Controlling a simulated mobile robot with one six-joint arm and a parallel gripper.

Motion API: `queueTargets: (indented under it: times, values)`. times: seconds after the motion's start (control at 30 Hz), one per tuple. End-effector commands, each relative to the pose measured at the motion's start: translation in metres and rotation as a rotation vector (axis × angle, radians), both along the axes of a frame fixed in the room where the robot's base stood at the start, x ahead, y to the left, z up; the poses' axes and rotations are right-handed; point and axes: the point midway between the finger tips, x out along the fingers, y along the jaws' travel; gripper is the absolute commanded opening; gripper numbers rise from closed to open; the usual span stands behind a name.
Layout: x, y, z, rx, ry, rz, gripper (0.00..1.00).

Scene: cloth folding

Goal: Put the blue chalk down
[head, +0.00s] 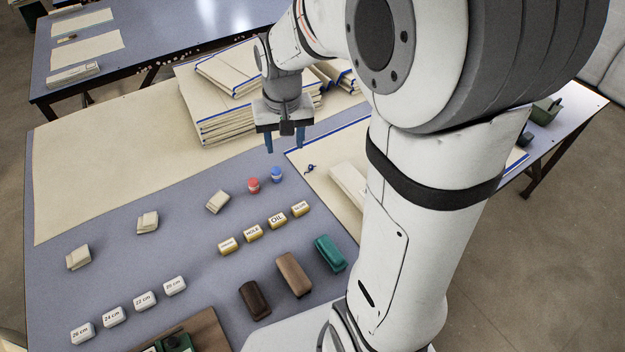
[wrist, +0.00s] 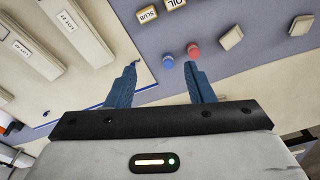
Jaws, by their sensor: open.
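The blue chalk (head: 277,175) stands upright on the grey-blue table, just right of the red chalk (head: 253,185).
A cloth with a blue edge and a small blue mark (head: 310,168) lies right of the chalks. Labelled yellow blocks (head: 277,220) stand in front. Folded cloth stacks (head: 226,118) lie behind. A beige block (head: 217,202) sits left. Bare table (head: 185,240) is free farther left.

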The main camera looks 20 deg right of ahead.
Motion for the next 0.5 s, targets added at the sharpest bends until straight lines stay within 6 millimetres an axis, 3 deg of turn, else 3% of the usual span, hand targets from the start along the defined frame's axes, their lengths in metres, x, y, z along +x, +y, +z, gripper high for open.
queueTargets:
  times: [0.2, 0.4, 0.5]
  values:
    - [-0.067, 0.0, 0.026, -0.009, -0.054, 0.058, 0.48]
    - [-0.121, 0.0, 0.032, -0.017, -0.091, 0.107, 0.48]
    - [-0.139, 0.0, 0.032, -0.021, -0.104, 0.124, 0.48]
